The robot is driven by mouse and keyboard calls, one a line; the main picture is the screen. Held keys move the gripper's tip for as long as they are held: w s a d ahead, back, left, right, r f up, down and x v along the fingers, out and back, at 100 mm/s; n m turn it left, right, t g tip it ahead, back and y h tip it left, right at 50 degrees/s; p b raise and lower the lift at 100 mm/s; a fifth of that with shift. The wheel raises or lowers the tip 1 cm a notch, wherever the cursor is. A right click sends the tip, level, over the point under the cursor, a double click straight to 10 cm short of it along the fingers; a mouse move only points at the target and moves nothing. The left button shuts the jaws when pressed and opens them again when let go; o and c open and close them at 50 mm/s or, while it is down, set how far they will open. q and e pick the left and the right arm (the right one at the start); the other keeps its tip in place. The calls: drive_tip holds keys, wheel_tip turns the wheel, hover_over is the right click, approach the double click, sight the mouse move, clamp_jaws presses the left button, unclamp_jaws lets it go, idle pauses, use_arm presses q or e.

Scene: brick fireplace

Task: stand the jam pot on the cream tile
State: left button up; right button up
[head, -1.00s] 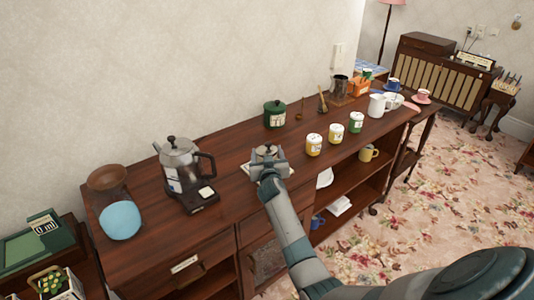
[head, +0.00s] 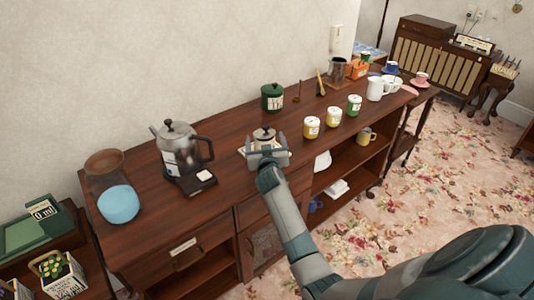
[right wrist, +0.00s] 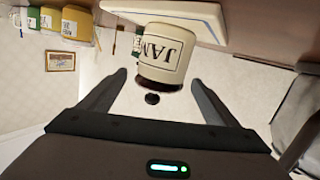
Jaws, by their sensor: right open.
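The jam pot (head: 264,135), cream with a dark lid and JAM lettering, appears to stand upright on the cream tile (head: 242,151) on the sideboard. In the right wrist view, which is upside down, the jam pot (right wrist: 166,52) has its base against the cream tile (right wrist: 205,13). My right gripper (head: 266,140) is open just in front of the pot. In the right wrist view, the gripper's fingertips (right wrist: 158,79) are spread, with the pot between and beyond them, apparently untouched. In the head view, the gripper hides the pot's lower part. My left gripper is not in view.
A dark green lidded jar (head: 272,98) is behind. Two yellow-labelled jars (head: 311,128) (head: 333,117) and a green-labelled one (head: 354,105) stand to the right.

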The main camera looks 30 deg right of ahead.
drive_tip(key=b+v, duration=0.1)
drive_tip(key=v, duration=0.7)
drive_tip(key=shift+s, duration=0.2)
